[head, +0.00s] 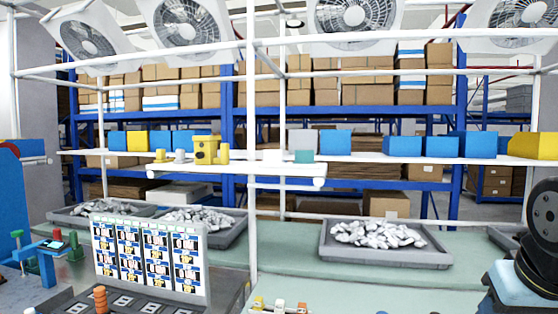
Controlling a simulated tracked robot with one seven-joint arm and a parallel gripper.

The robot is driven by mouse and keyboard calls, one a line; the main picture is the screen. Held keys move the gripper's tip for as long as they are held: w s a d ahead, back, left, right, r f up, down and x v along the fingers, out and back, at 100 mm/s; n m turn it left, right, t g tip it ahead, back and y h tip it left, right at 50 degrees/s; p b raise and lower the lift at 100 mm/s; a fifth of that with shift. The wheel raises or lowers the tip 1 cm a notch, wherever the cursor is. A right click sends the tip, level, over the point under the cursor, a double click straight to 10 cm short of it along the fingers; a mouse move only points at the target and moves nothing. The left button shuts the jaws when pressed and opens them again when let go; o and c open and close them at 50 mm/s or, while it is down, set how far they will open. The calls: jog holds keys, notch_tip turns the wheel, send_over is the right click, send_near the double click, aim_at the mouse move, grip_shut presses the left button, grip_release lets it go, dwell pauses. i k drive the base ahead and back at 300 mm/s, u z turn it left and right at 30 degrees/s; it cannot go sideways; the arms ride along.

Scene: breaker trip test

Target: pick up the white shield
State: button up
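I cannot single out a white shield with certainty. A small white piece (273,156) stands on the white rail shelf at mid-height, just left of a teal block (303,156); its shape is too small to tell. Small pieces at the bottom edge, including a whitish one (280,304), are cut off by the frame. My gripper is not in view. A black and light blue arm part, which seems to be mine, shows at the right edge.
A grey tray (440,258) of silvery parts sits on the green bench (290,262). Two more trays stand behind the instruction board (150,255) at left. A white upright post (252,210) crosses the middle. Yellow pieces (203,150) and blue bins (402,146) line the shelf.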

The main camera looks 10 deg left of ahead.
aim_at(270, 156)
jog(key=k, duration=0.5)
jog(key=u, duration=0.95)
jog(key=i, duration=0.1)
jog(key=z, duration=2.5)
jog(key=k, duration=0.95)
jog(key=u, duration=1.8)
jog(key=i, duration=0.5)
jog(key=u, duration=0.2)
